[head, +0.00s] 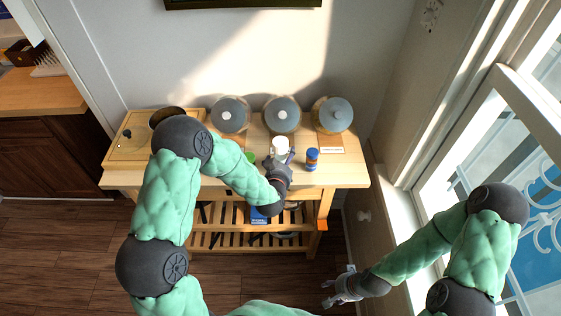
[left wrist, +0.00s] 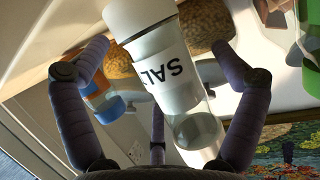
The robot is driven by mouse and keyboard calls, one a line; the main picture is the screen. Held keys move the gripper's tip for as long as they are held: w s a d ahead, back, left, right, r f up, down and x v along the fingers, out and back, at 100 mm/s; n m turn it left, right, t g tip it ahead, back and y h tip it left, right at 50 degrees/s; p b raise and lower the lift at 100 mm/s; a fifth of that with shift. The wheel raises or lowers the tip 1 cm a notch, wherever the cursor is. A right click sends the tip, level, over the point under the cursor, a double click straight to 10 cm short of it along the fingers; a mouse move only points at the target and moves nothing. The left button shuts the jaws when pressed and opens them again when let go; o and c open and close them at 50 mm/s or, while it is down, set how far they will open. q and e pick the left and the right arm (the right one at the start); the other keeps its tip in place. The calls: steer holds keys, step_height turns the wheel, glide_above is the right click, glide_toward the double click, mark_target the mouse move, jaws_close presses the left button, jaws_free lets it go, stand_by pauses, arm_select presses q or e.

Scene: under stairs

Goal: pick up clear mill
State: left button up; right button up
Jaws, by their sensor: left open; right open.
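The clear mill has a white top and a see-through lower body with "SAL" lettering; it fills the middle of the left wrist view (left wrist: 165,65). In the head view its white part (head: 280,144) shows on the wooden table, with the rest hidden behind my left gripper. My left gripper (head: 283,166) is open, and its fingers stand on either side of the mill in the left wrist view, with gaps visible beside it. I cannot tell whether any finger touches it. My right gripper (head: 338,292) is open and empty, low in front of the table at the right.
A blue bottle with an orange band (head: 312,159) stands just right of the mill; a green item (head: 250,158) is to its left. Several lidded jars, including one at the right (head: 334,115), line the table's back. The table's (head: 350,177) right front corner is bare. A window is at right.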

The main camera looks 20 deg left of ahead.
arm_select(q)
steer(key=shift+c, duration=0.3)
steer(key=c, duration=1.4)
steer(key=shift+r, duration=0.15)
steer(key=shift+r, duration=0.5)
step_height(320, 180, up, 3)
steer(key=shift+s+a+f+p, duration=0.1)
steer(key=shift+f+p, duration=0.1)
steer(key=shift+p, duration=0.25)
steer(key=s+r, duration=0.2)
steer(key=r, duration=0.1)
steer(key=s+a+r+p, duration=0.1)
steer(key=s+r, duration=0.1)
steer(key=r, duration=0.1)
steer(key=shift+s+a, duration=0.15)
steer(key=shift+s, duration=0.25)
steer(key=p, duration=0.1)
glide_toward(277, 148)
steer(key=shift+s+a+r, duration=0.15)
steer(key=shift+s+a, duration=0.2)
steer(key=shift+a, duration=0.45)
steer(key=shift+s+a+r, duration=0.15)
steer(key=shift+s+a, duration=0.2)
steer(key=shift+a, duration=0.4)
